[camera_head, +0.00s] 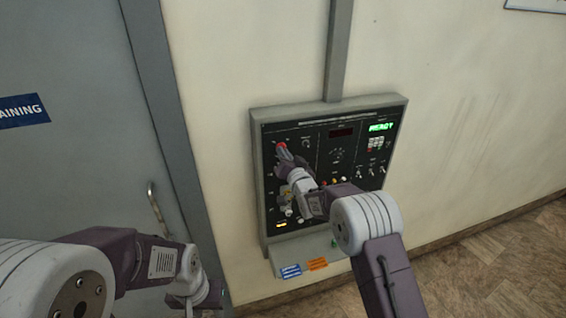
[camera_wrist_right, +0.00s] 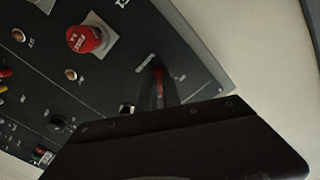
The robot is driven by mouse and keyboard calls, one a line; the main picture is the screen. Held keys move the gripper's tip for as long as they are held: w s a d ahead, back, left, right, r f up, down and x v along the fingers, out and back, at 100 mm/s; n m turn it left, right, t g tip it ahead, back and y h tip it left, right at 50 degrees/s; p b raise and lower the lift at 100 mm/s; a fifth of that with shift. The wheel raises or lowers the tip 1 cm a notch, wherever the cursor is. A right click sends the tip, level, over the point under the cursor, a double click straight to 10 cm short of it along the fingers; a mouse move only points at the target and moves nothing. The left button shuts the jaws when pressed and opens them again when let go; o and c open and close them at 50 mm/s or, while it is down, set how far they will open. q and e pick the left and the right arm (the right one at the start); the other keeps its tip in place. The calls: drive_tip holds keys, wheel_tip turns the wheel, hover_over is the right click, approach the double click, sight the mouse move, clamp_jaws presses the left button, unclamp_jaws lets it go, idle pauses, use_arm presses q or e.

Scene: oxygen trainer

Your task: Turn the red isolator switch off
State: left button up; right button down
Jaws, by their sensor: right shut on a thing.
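The control panel (camera_head: 325,128) is mounted on the wall. My right gripper (camera_head: 283,157) reaches to its upper left part. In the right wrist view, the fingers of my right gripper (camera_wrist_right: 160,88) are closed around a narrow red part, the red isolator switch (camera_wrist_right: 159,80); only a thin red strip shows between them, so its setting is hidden. A separate round red button (camera_wrist_right: 87,38) sits beside it on the panel, apart from the fingers. My left gripper (camera_head: 209,296) is low at the left, away from the panel; its fingers are not clear.
A green lit display (camera_head: 381,127) is at the panel's upper right, above several small switches. My right forearm covers the panel's lower middle. A grey door with a handle (camera_head: 153,200) stands to the left. Blue (camera_head: 291,271) and orange (camera_head: 317,264) labels are below the panel.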

drive_tip(key=shift+d+r+n+b, duration=0.1)
drive_tip(key=shift+n+b, duration=3.7)
drive_tip(key=shift+b, duration=0.5)
drive_tip(key=shift+d+r+n+b, duration=0.1)
drive_tip(key=shift+n+b, duration=3.7)
drive_tip(key=shift+b, duration=0.5)
drive_tip(key=shift+r, duration=0.1)
drive_tip(key=c, duration=1.5)
unclamp_jaws()
drive_tip(key=shift+s, duration=0.15)
